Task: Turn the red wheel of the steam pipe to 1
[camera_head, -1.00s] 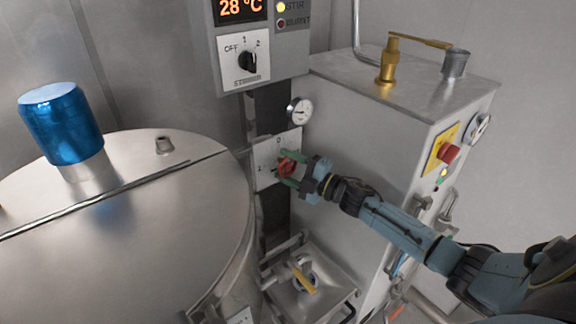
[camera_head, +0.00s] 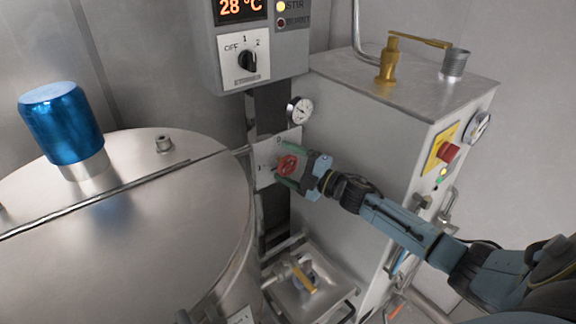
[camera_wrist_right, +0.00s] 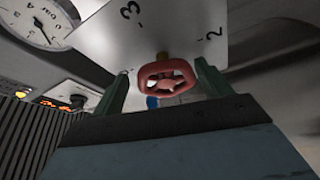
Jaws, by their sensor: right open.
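The red wheel (camera_head: 288,164) sits on a pale plate (camera_head: 264,153) with number marks, on the dark column between the kettle and the steel cabinet. In the head view, 0 stands at the plate's top and 1 at its left. My right gripper (camera_head: 294,167) is open, its green fingers on either side of the wheel. The right wrist view shows the wheel (camera_wrist_right: 167,84) between the spread fingers, with gaps on both sides, and the marks 3 and 2 on the plate (camera_wrist_right: 180,30). I cannot tell which number the wheel points to. My left gripper is out of view.
A steel kettle (camera_head: 130,235) with a blue motor cap (camera_head: 61,122) fills the left. A control box (camera_head: 290,58) hangs above the plate. A small gauge (camera_head: 300,110) is close above the gripper. The steel cabinet (camera_head: 355,130) stands close behind my right arm.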

